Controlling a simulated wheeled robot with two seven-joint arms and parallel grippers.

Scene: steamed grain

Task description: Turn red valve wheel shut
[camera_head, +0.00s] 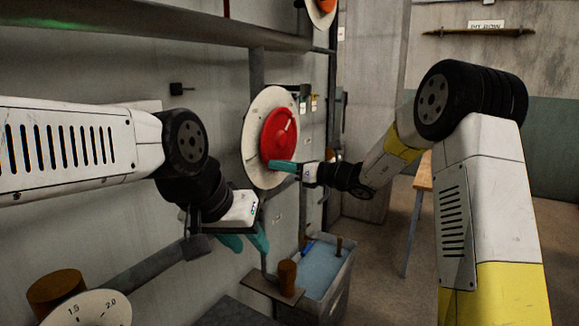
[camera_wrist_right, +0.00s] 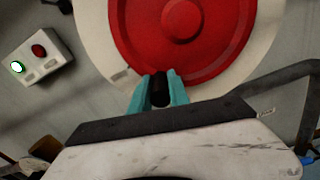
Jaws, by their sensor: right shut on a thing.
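The red valve wheel (camera_head: 279,135) is a round disc in front of a pale round plate (camera_head: 256,172) on the wall; it also fills the top of the right wrist view (camera_wrist_right: 210,45). My right gripper (camera_head: 272,166) reaches the wheel's lower edge from the right. In the right wrist view its teal fingers (camera_wrist_right: 160,92) are shut on a small black handle (camera_wrist_right: 160,88) at the wheel's rim. My left gripper (camera_head: 245,241) hangs below and left of the wheel, its teal fingers spread and empty, apart from the wheel.
A box with a green and a red button (camera_wrist_right: 38,56) is on the wall. A grey bin (camera_head: 334,285) with blue contents stands below the wheel. A dial gauge (camera_head: 90,310) is at lower left. A thick pipe (camera_head: 170,27) crosses above. Open floor lies right of the bin.

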